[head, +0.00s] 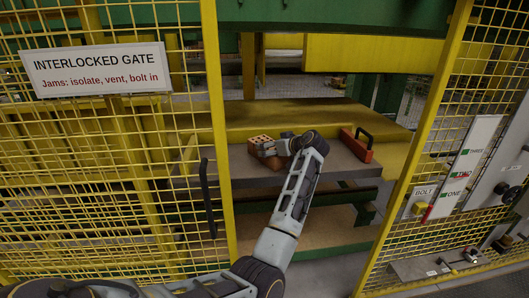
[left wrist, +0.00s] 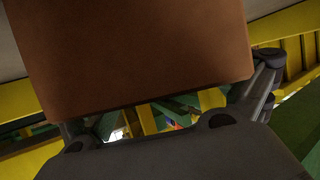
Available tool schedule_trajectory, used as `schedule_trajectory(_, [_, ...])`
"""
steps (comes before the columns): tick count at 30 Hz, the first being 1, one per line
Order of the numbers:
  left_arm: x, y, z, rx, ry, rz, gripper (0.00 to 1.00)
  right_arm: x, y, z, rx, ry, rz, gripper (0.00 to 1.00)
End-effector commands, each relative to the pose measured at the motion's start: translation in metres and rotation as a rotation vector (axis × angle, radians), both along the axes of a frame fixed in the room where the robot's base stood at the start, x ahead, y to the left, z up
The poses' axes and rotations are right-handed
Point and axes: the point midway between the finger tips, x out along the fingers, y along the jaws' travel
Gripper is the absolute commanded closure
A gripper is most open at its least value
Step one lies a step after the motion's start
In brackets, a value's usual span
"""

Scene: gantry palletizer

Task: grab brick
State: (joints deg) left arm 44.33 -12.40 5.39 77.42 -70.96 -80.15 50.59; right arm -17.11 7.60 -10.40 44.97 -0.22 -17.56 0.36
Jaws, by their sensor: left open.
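An orange-brown brick (head: 261,140) with holes in its face sits on the grey shelf (head: 240,173) inside the gate opening. My left arm reaches through the opening, and my left gripper (head: 268,153) is at the brick's front right side. In the left wrist view the brick (left wrist: 130,50) fills the upper middle, very close. The open fingers of the left gripper (left wrist: 165,110) show on either side of its lower edge. Whether the fingers touch the brick I cannot tell. My right gripper is not in view.
A red block with a black handle (head: 357,146) stands on the shelf right of my gripper. Yellow mesh gate panels (head: 130,190) and posts flank the opening. A bolt panel (head: 460,170) is at the right. A black gate handle (head: 207,195) is left of my arm.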

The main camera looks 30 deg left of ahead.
Motion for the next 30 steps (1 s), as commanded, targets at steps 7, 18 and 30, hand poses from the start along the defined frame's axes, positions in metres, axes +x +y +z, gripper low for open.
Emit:
schedule_trajectory(7, [0.000,-0.003,-0.001,0.000,0.000,0.000,0.00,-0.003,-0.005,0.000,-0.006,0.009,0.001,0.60])
schedule_trajectory(18, [0.000,-0.002,-0.001,0.000,0.000,0.000,0.04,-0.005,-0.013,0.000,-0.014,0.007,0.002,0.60])
schedule_trajectory(30, [0.000,-0.002,-0.003,-0.001,0.003,0.001,0.55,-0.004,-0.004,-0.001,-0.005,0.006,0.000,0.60])
